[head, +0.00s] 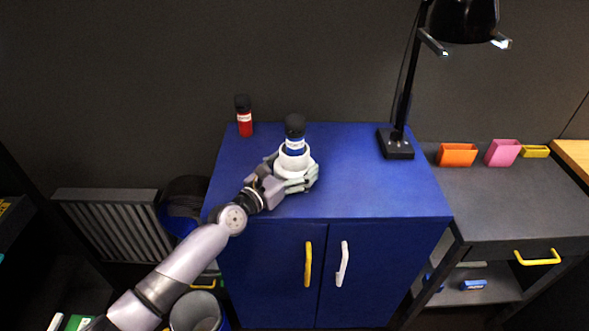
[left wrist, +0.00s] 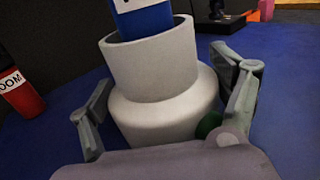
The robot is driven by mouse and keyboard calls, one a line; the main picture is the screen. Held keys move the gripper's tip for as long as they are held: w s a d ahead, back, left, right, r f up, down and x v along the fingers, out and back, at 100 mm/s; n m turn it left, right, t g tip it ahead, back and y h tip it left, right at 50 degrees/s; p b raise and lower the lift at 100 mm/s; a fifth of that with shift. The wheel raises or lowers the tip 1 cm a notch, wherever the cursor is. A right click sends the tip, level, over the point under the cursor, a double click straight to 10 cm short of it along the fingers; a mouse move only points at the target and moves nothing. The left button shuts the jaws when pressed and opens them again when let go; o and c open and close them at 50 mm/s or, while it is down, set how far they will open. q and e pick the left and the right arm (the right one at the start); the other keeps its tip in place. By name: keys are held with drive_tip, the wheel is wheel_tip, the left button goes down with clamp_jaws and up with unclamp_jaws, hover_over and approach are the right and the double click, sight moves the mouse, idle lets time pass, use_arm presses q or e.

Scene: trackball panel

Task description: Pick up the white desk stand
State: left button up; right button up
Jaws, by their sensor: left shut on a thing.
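The white desk stand (head: 294,160) is near the middle of the blue cabinet top and looks upright. It has a narrow upper cup and a wider lower body, and also fills the middle of the left wrist view (left wrist: 158,88). A blue bottle with a black cap (head: 294,133) stands in its cup. My left gripper (head: 297,182) is shut on the stand, with one finger on each side of the body. The stand's bottom is hidden by the gripper, so I cannot tell whether it touches the cabinet top. My right gripper is not in view.
A red bottle with a black cap (head: 244,118) stands at the cabinet's back left. A black desk lamp (head: 396,143) stands at the back right, its head overhanging. The blue cabinet top (head: 370,190) is clear at the right front. A grey desk (head: 490,198) adjoins on the right.

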sight(288, 126)
use_arm(q)
drive_tip(key=shift+r, duration=0.1)
drive_tip(key=shift+c, duration=1.1)
drive_tip(key=shift+r+p, duration=0.45)
drive_tip(key=shift+r, duration=0.15)
wheel_tip(288, 126, up, 10)
drive_tip(key=p, duration=0.6)
drive_tip(key=shift+f, duration=0.15)
wheel_tip(288, 126, up, 9)
drive_tip(key=shift+r+p, duration=0.1)
drive_tip(key=shift+p, duration=0.65)
drive_tip(key=shift+f+b, duration=2)
drive_tip(key=shift+f, duration=1.85)
drive_tip(key=shift+f+b, duration=3.85)
drive_tip(key=shift+f, duration=2.05)
